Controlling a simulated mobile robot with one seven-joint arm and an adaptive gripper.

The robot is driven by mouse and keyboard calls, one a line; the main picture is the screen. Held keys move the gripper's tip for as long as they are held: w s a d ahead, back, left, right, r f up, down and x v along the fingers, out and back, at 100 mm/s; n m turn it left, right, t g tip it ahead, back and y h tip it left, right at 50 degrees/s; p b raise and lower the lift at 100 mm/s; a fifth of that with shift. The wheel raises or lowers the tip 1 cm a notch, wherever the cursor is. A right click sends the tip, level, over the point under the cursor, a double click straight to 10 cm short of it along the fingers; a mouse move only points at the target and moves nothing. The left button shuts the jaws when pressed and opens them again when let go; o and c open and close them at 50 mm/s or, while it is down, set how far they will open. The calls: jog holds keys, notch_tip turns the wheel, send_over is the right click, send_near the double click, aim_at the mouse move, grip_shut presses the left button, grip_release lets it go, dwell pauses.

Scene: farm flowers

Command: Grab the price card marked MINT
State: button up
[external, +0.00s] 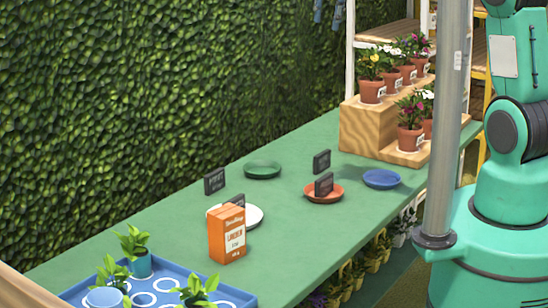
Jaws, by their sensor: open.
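Several small dark price cards stand on the green table. One card (214,182) is at the left, near the hedge. Another card (236,200) is partly hidden behind the orange box. A third card (322,161) stands farther back. A fourth card (324,184) is at the terracotta saucer. Their lettering is too small to read, so I cannot tell which says MINT. What look like the two blue-grey fingertips of my gripper (328,12) show at the top edge, apart and empty, high above the table and away from the cards. The rest of the gripper is out of frame.
An orange box (227,236) stands before a white saucer (254,216). Green (262,170), terracotta (335,197) and blue (382,179) saucers lie behind. A blue tray (235,295) with plants is at front left. Potted flowers fill a wooden stand (362,128) at the back.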

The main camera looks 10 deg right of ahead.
jog(key=w+a+f+m, duration=0.1)
jog(key=w+a+f, duration=0.6)
jog(key=a+f, duration=0.15)
jog(key=m+g+p, duration=0.1)
jog(key=m+g, duration=0.1)
jog(key=m, duration=0.1)
send_over(216, 172)
notch_tip(216, 172, down, 27)
jog(key=shift+s+a+h, duration=0.1)
jog(key=shift+s+h, duration=0.1)
jog(key=shift+h, duration=0.2)
jog(key=shift+f+b, duration=0.35)
jog(key=shift+f, duration=3.95)
jog(key=shift+f, duration=0.1)
jog(key=shift+f+b, duration=0.35)
jog(key=shift+f, duration=2.2)
